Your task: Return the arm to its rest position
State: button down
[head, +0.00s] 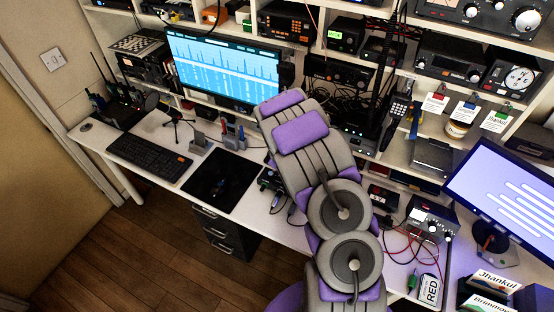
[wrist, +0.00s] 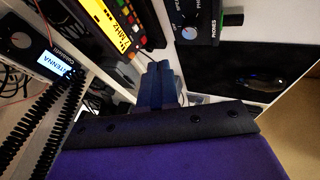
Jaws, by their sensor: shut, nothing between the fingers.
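The fingers are close to radio equipment: a radio with a yellow display (wrist: 104,22) at upper left and a dark box with a knob (wrist: 190,30) at upper right. I cannot tell whether they touch anything.
A wide monitor (head: 225,68) stands left of my arm, and a tilted monitor (head: 512,190) stands at right. A keyboard (head: 150,158) and black mat (head: 222,180) lie on the desk. Red cables (head: 400,250) lie at right. The wooden floor (head: 150,245) at lower left is clear.

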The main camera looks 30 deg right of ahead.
jog(key=s+r+m+g+h, duration=0.2)
jog(key=s+r+m, duration=0.1)
jog(key=s+r, duration=0.55)
jog(key=s+r+m+g+h, duration=0.15)
jog(key=s+r, duration=0.45)
jog(key=r, duration=0.6)
jog(key=s+a+r+g+y, duration=0.1)
jog(key=s+a+r, duration=0.1)
jog(key=s+a, duration=0.4)
jog(key=s+a+r+m+g+y+b, duration=0.1)
jog(key=s+a, duration=0.5)
jog(key=s, duration=0.8)
jog(key=s+a+r+m+g+y, duration=0.1)
jog(key=s+a+r+g+y, duration=0.1)
jog(key=s+a, duration=0.4)
jog(key=s+r+y, duration=0.1)
jog(key=s+r, duration=0.1)
jog(key=s, duration=0.2)
jog(key=shift+s+a+r+g, duration=0.3)
jog(key=shift+s+a+g, duration=0.05)
jog(key=shift+s, duration=0.05)
jog(key=shift+a, duration=0.1)
